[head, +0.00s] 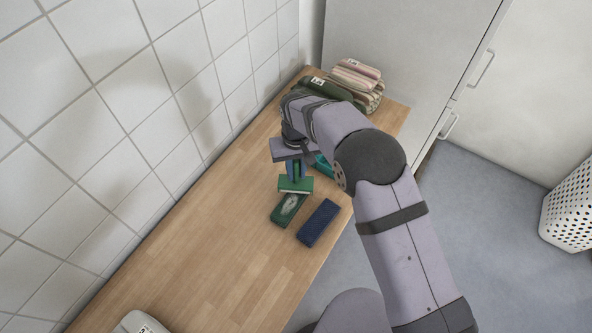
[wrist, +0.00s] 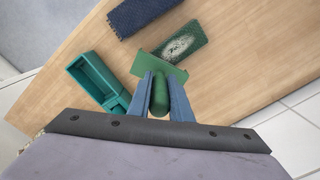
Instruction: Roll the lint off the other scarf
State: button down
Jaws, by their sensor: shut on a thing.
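My gripper (wrist: 163,88) is shut on the handle of a green lint tool (wrist: 149,66), which has a flat, wide head. In the head view the tool (head: 296,185) is just beyond the far end of a dark green folded scarf (head: 284,212). The green scarf also shows in the wrist view (wrist: 196,33), with a patch of pale lint in its middle. I cannot tell whether the tool's head touches this scarf. A navy folded scarf (head: 318,223) lies beside it, to the right; it also shows in the wrist view (wrist: 140,14), with no pale patch visible.
An open teal holder (wrist: 84,70) stands on the wooden counter (head: 195,245), partly hidden by my arm in the head view. Folded textiles (head: 358,75) are stacked at the far end. A tiled wall (head: 100,110) borders the left. The near-left counter is mostly clear.

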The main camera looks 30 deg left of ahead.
jog(key=shift+s+p, duration=0.8)
jog(key=shift+s, duration=4.3)
notch_tip(320, 180, up, 8)
jog(key=p, duration=0.5)
